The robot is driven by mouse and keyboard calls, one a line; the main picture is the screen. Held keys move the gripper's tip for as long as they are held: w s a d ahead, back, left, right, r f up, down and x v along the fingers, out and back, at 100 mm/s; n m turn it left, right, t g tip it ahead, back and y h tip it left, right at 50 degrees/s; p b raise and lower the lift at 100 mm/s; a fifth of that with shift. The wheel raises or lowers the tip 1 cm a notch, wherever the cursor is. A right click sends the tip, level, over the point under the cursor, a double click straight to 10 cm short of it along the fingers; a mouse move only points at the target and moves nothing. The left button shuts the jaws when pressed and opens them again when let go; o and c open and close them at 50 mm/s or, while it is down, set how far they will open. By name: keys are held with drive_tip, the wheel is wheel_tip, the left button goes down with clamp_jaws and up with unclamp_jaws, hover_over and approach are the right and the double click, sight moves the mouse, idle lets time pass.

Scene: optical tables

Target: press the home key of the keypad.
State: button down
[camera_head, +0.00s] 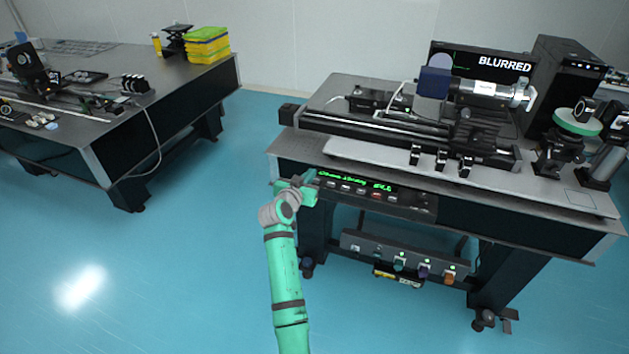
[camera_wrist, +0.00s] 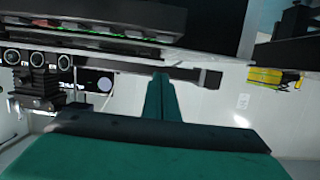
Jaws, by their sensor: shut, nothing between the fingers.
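The keypad (camera_head: 412,202) is a dark panel on the front edge of the right optical table, with green lit text and a row of small keys below it. One key is red and the others are pale; their labels are too small to read, so I cannot tell which is home. My gripper (camera_head: 312,180) is at the panel's left end, shut and empty.
The right optical table (camera_head: 570,195) carries a rail, a laser-like tube (camera_head: 485,92) and a monitor (camera_head: 497,66). Below the keypad hangs a shelf with coloured knobs (camera_head: 425,270). A second table (camera_head: 190,90) with yellow-green stacked trays (camera_head: 207,45) stands left. Blue floor between is clear.

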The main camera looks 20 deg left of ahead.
sight(315, 179)
drive_tip(key=w+f, duration=0.2)
drive_tip(key=f, duration=0.1)
drive_tip(key=w+f, duration=0.1)
drive_tip(key=shift+w+d+f, duration=0.15)
drive_tip(key=shift+w+d, duration=0.1)
drive_tip(key=shift+d, duration=0.05)
drive_tip(key=shift+s+a+f, duration=0.1)
drive_tip(key=shift+a+f, duration=0.15)
drive_tip(key=shift+f, duration=0.1)
